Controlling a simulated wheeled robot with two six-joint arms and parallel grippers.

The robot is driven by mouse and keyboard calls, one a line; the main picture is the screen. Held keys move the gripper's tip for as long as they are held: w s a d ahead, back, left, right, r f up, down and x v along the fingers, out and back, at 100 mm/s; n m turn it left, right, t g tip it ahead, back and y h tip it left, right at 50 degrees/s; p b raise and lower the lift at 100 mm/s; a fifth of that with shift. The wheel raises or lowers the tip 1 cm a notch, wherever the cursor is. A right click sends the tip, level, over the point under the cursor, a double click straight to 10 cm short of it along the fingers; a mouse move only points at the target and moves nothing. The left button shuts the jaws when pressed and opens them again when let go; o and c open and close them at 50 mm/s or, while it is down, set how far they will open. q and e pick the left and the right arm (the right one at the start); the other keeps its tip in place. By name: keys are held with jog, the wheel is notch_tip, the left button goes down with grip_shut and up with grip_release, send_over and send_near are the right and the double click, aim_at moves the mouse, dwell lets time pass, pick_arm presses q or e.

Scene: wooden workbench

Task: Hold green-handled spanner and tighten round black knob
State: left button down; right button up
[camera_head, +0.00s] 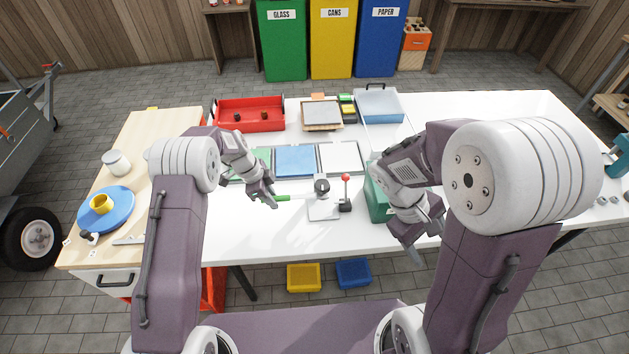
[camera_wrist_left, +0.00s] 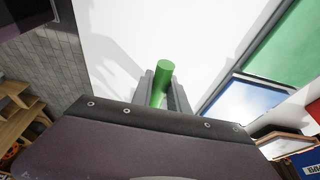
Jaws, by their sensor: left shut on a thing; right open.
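My left gripper (camera_head: 272,199) is shut on the green-handled spanner (camera_head: 284,198). The green handle sticks out to the right of the fingers. In the left wrist view its round green end (camera_wrist_left: 165,70) stands between the two fingers of the left gripper (camera_wrist_left: 163,92). The spanner's far part reaches toward the round black knob (camera_head: 321,186) on a small grey plate fixture; whether they touch is too small to tell. My right gripper (camera_head: 427,244) is open and empty, at the bench's front edge, right of the fixture.
A red-balled lever (camera_head: 346,178) stands just right of the knob. A green box (camera_head: 379,204) is partly hidden by my right arm. Behind lie a blue mat (camera_head: 295,161), a white mat (camera_head: 341,157) and a red tray (camera_head: 249,128). The bench's right side is mostly clear.

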jog(key=w+r+n+t+h, duration=0.25)
jog(key=w+n+h, duration=0.25)
jog(key=w, duration=0.3)
jog(key=w+r+n+t+h, duration=0.1)
jog(key=w+n+t+h, duration=0.3)
jog(key=w, duration=0.4)
jog(key=n+t+y, duration=0.2)
jog(key=n+t, duration=0.8)
jog(key=n, duration=0.1)
send_over(322, 187)
jog(key=s+d, duration=0.3)
jog(key=d, duration=0.1)
notch_tip(322, 187, down, 6)
jog(key=s+a+f+n+t+y, duration=0.2)
jog(key=s+a+f+n+y, duration=0.25)
jog(key=a+f, duration=0.3)
jog(key=shift+n, duration=0.25)
jog(key=x, duration=1.2)
jog(key=shift+w+a+r, duration=0.1)
jog(key=shift+w+r, duration=0.15)
jog(key=shift+r, duration=0.15)
